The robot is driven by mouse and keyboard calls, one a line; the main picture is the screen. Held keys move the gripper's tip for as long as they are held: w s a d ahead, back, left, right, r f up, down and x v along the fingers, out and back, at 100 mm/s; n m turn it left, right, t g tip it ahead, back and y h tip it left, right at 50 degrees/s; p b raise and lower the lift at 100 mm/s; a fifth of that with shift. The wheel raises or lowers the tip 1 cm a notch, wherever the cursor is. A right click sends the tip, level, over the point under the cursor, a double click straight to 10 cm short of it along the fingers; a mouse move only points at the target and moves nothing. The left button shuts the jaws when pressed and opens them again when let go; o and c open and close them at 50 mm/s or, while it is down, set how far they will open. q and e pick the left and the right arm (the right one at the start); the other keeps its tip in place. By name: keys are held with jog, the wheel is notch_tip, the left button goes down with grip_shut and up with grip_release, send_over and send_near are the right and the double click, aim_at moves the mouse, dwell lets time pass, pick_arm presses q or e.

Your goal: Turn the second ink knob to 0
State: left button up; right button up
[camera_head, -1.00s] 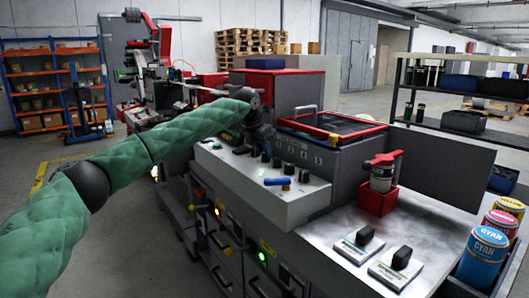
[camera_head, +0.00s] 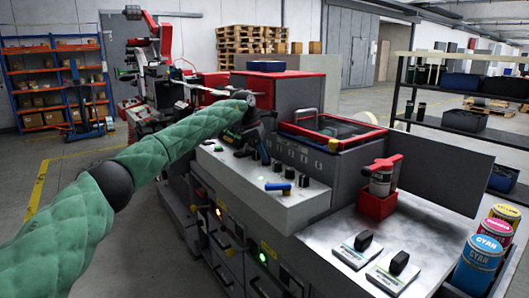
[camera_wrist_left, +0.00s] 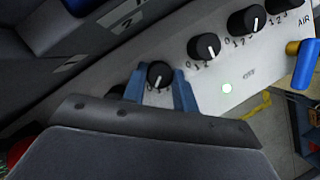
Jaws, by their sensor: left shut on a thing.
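My left gripper (camera_head: 246,137) reaches the sloped grey control panel (camera_head: 290,208) of the machine. In the left wrist view its two blue fingers (camera_wrist_left: 159,84) are shut on a black knob (camera_wrist_left: 158,74) in a row along the panel. The knob's white mark points toward the lower edge in that view. Another black knob (camera_wrist_left: 117,91) is mostly hidden beside the left finger. More black knobs with number marks, the nearest being a neighbouring knob (camera_wrist_left: 204,47), lie up and right of the held one. My right gripper is not in view.
A red holder (camera_head: 377,204) and two loose-standing knob plates (camera_head: 399,262) are on the bench. Ink cans (camera_head: 478,262) stand at the right.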

pick_arm(q)
jog(key=shift+w+r+m, duration=0.1)
jog(key=shift+r+m, duration=0.05)
jog(key=shift+m, duration=0.35)
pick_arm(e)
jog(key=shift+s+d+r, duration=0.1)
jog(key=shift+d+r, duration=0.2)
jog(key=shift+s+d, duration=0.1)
pick_arm(q)
jog(key=o, duration=1)
jog(key=shift+a, duration=0.1)
jog(key=shift+c, duration=0.2)
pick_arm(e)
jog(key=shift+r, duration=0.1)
